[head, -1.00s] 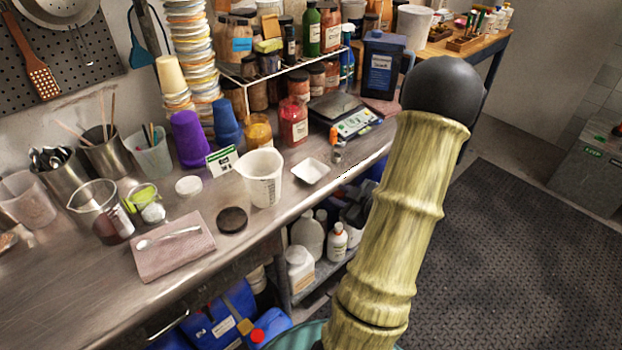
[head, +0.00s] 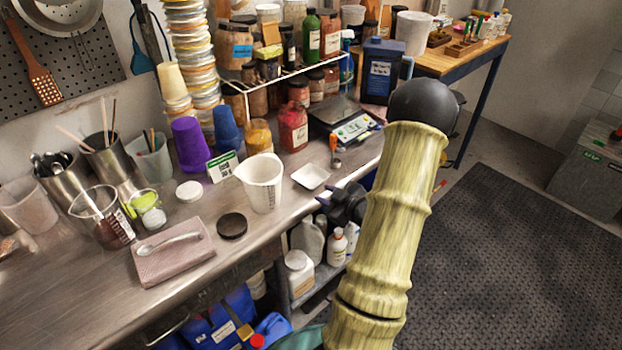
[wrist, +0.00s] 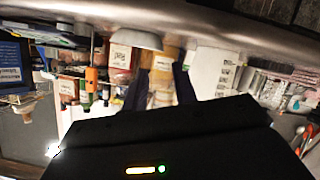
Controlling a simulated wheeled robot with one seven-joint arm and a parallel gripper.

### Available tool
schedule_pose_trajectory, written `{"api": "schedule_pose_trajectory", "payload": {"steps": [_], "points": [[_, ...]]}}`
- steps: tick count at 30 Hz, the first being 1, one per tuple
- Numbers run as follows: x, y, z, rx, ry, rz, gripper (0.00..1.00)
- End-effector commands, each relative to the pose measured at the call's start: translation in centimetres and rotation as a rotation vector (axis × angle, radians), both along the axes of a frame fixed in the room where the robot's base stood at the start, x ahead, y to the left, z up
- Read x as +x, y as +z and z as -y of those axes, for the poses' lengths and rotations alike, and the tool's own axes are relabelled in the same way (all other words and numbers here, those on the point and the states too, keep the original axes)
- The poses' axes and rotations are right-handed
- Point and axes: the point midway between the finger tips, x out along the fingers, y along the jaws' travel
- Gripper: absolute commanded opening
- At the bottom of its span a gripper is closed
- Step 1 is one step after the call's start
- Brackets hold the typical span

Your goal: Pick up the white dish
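The white dish (head: 310,176), small, shallow and square, lies on the steel bench near its front edge, right of a white pouring jug (head: 262,182). In the wrist view the dish (wrist: 137,39) shows from the side near the bench edge, beyond my fingers. My gripper (head: 338,204) is just off the bench's front edge, to the lower right of the dish and apart from it. In the wrist view my gripper (wrist: 160,68) has its two dark fingers spread with nothing held between them.
A digital scale (head: 343,122) stands behind the dish, with a small orange-topped item (head: 335,150) beside it. A black round lid (head: 232,225) lies left of the jug. White bottles (head: 300,272) stand on the shelf below. The floor mat (head: 500,230) is clear.

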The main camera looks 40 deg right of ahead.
Motion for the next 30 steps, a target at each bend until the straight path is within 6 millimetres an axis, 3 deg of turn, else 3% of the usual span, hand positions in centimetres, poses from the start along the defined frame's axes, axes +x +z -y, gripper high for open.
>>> {"api": "schedule_pose_trajectory", "payload": {"steps": [6,20,30], "points": [[3.5,-1.2,-0.2,0.001,0.005,0.000,0.28],[4.4,-1.6,-0.2,0.000,0.001,0.000,0.28],[8.5,-2.7,-0.6,0.000,0.003,0.001,0.28]]}}
